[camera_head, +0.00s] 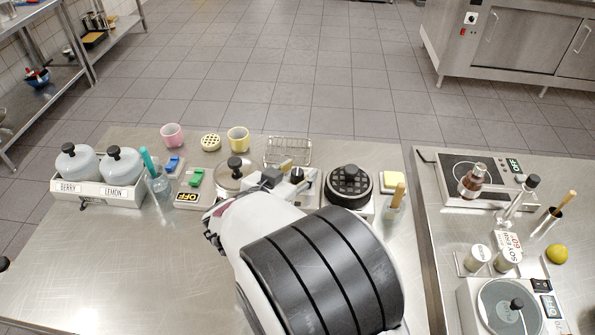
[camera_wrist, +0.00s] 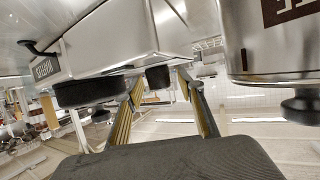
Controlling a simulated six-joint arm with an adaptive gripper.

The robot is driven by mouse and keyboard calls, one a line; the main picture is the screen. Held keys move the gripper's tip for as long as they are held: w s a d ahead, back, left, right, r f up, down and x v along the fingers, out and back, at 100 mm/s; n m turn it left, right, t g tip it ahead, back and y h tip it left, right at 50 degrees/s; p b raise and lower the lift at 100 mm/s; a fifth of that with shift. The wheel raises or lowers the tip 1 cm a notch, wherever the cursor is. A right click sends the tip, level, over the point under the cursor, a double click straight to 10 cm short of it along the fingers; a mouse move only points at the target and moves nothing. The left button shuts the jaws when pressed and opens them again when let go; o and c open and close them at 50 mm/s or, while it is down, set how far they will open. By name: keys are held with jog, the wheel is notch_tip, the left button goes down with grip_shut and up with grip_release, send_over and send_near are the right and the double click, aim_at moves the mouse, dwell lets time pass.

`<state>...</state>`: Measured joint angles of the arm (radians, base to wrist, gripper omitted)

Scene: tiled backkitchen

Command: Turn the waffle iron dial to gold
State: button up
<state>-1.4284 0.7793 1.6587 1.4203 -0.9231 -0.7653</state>
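The round waffle iron (camera_head: 340,196) with a black gridded top stands right of centre at the back of the near counter in the head view. A black knob (camera_head: 297,174) on a light panel left of it looks like its dial. My arm covers much of this area, and I cannot make out my fingertips there. In the wrist view my gripper (camera_wrist: 162,84) is open, its two fingers apart. A small black knob (camera_wrist: 158,75) appears between the fingertips; contact is not clear. The gold mark is not readable.
Cups and a wire rack (camera_head: 288,151) stand behind. A brush jar (camera_head: 393,208) is close right. The counter's front left is clear.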

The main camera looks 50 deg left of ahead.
grip_shut()
jog(key=shift+w+a+r+m+t+h, duration=0.1)
jog(key=shift+m+t+h, duration=0.15)
jog(key=shift+m+h, duration=0.7)
jog(key=shift+r+m+t+h, duration=0.1)
jog(key=shift+m+t+h, duration=0.15)
jog(key=shift+m+h, duration=1.1)
jog(key=shift+h, duration=0.4)
grip_release()
jog(key=shift+f, duration=0.15)
